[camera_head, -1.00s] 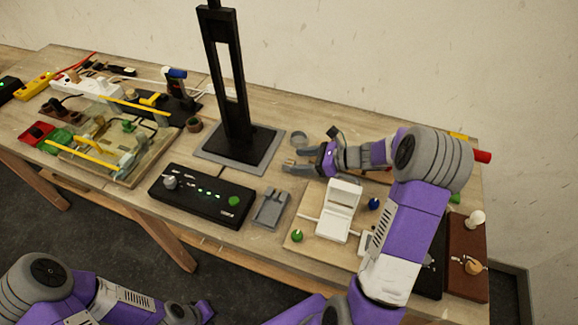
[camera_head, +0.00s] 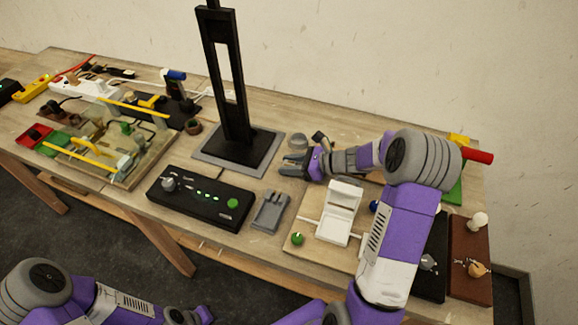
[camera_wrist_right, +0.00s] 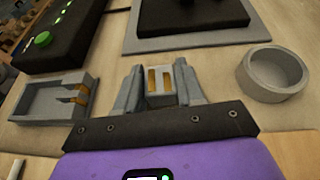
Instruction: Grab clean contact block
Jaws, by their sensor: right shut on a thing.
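My right gripper (camera_wrist_right: 160,85) is shut on a small grey contact block (camera_wrist_right: 159,73) with two brass-coloured strips, seen between its fingers in the right wrist view. The block's strips look clean there. In the head view the right gripper (camera_head: 292,164) is above the table, just right of the black stand's base, and the block is too small to make out.
A grey holder (camera_head: 270,212) with brass contacts (camera_wrist_right: 80,95) lies beside the black control box (camera_head: 200,198). A round grey dish (camera_wrist_right: 272,72) is close to the right gripper. The tall black stand (camera_head: 237,150) rises nearby. A board with a white switch (camera_head: 340,212) lies in front.

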